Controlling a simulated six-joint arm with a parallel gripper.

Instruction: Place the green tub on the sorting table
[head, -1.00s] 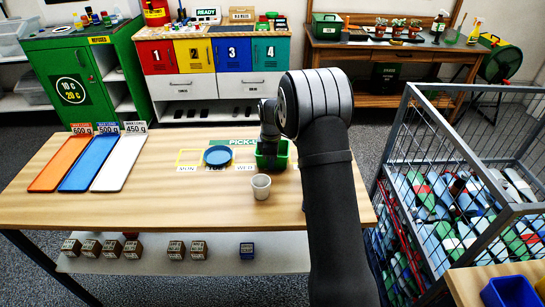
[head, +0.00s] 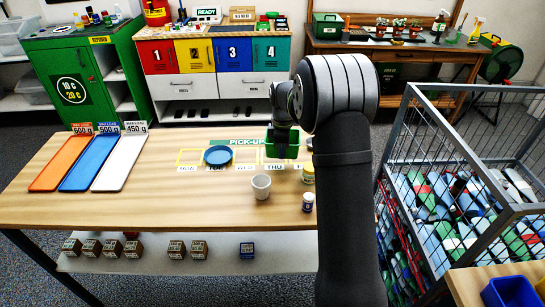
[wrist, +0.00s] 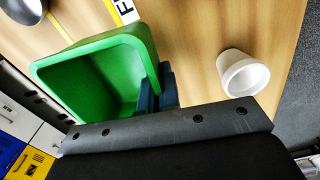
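The green tub (head: 292,151) is at the back of the near wooden table (head: 150,208), beside the arm. In the wrist view the tub (wrist: 95,75) is open-topped, tilted in the picture and looks empty. My gripper (wrist: 155,95) has its dark fingers at the tub's wall and appears shut on it. In the head view my gripper (head: 281,140) is partly hidden by my wrist. The tub seems held a little above the table, but its underside is hidden. I cannot tell from any label which table is the sorting table.
A pale cup (head: 261,186), a blue dish (head: 218,155), a yellow-labelled jar (head: 308,174) and a small bottle (head: 308,202) stand on the near table. Coloured ramps (head: 95,160) lie left. A wire cage (head: 450,190) stands right. The table's front left is clear.

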